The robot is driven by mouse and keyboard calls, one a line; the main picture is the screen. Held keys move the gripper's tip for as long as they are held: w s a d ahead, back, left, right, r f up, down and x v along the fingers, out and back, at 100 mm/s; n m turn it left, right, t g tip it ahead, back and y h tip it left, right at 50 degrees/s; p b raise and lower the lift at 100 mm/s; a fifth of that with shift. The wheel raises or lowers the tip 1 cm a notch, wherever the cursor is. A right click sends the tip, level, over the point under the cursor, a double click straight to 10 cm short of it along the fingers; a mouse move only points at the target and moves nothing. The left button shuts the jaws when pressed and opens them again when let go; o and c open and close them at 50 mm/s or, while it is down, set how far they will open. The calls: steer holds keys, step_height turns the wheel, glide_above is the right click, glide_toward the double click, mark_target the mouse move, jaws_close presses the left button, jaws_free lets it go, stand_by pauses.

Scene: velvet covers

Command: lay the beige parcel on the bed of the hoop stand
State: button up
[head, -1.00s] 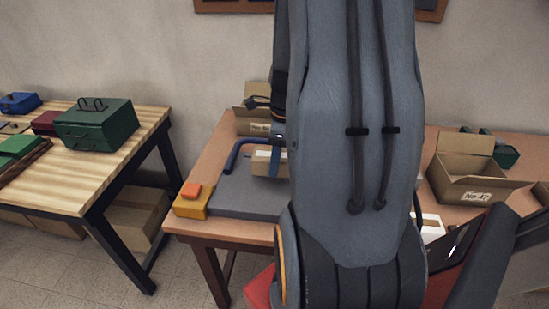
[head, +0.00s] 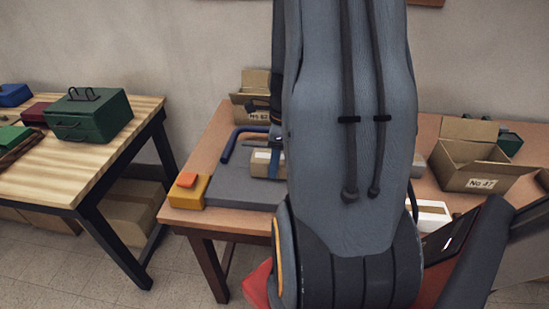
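The beige parcel (head: 261,163) is a small box in the head view, over the grey bed (head: 228,184) of the hoop stand. The stand's blue hoop (head: 229,146) rises at the bed's back left, to the left of the parcel. My gripper (head: 274,158) points down, with a bluish finger across the parcel's near side; it appears shut on the parcel. My arm hides the other finger, the parcel's right part and the bed's right part. I cannot tell whether the parcel touches the bed.
A yellow block (head: 185,192) with an orange top sits at the bed's left front corner. An open carton (head: 482,180) marked No 47 stands right; another carton (head: 256,82) stands behind. A separate table at left holds a green toolbox (head: 90,117).

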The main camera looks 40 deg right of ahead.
steer(key=o, duration=1.5)
steer(key=shift+s+d+r+b, duration=0.1)
steer(key=shift+s+r, duration=0.05)
steer(key=shift+r, duration=1.1)
steer(key=shift+s+d+r+b, duration=0.1)
steer(key=shift+r+b, duration=0.05)
steer(key=shift+r, duration=1.15)
steer(key=shift+s+d+r+b, duration=0.1)
steer(key=shift+s+r, duration=0.05)
steer(key=shift+r, duration=1.1)
